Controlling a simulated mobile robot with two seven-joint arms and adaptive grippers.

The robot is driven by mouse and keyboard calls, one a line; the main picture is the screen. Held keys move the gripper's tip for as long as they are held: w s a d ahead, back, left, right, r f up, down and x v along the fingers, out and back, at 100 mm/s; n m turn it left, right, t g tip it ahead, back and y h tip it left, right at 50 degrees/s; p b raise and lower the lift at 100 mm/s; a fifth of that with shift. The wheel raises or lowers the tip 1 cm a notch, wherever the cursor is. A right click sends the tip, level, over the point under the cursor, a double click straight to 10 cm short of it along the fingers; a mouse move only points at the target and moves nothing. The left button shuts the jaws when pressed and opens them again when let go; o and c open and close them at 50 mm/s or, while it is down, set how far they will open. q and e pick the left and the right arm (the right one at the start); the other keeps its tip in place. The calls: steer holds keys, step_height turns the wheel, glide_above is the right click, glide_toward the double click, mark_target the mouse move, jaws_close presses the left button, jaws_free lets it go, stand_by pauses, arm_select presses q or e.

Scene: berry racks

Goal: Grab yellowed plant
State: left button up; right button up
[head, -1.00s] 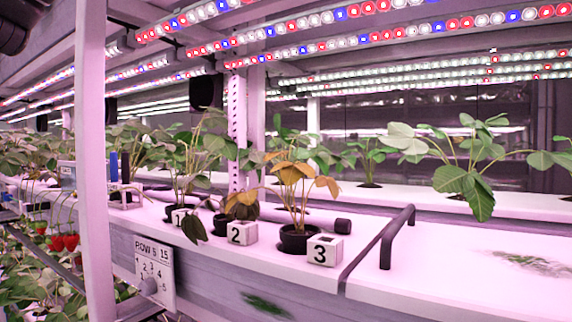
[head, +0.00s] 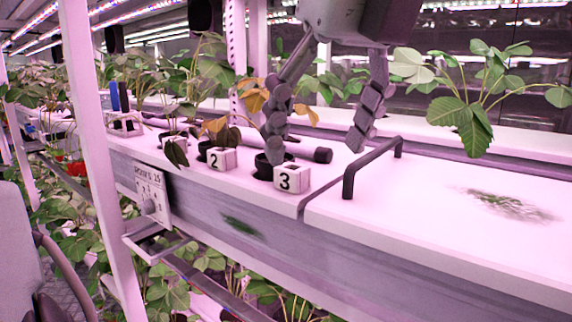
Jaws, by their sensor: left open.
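The yellowed plant (head: 253,101) stands in a black pot (head: 262,168) behind the number 3 block (head: 293,179) on the white rack shelf. Its stems and part of its orange-yellow leaves are hidden behind a finger of my left gripper (head: 315,153). That gripper reaches down from the top, open, with one finger in front of the plant and the other apart to its right, over the shelf. Whether a finger touches the plant cannot be told. A smaller plant with brownish leaves (head: 213,126) is by the number 2 block (head: 217,159). My right gripper is not in view.
A dark handle bar (head: 372,165) stands on the shelf just right of the number 3 block. A healthy green plant (head: 463,115) is at the right. A white post (head: 95,160) stands at the left.

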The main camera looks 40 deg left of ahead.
arm_select(q)
steer(key=w+a, duration=0.1)
steer(key=a, duration=0.1)
steer(key=w+a, duration=0.1)
steer(key=a, duration=0.2)
steer(key=w+a+p, duration=0.1)
steer(key=a, duration=0.2)
steer(key=shift+a, duration=0.2)
steer(key=x, duration=0.5)
steer(key=shift+w+a+r, duration=0.1)
steer(key=shift+w+a, duration=0.1)
steer(key=shift+a, duration=0.05)
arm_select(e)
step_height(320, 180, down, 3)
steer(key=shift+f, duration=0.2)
arm_select(q)
steer(key=c, duration=1.3)
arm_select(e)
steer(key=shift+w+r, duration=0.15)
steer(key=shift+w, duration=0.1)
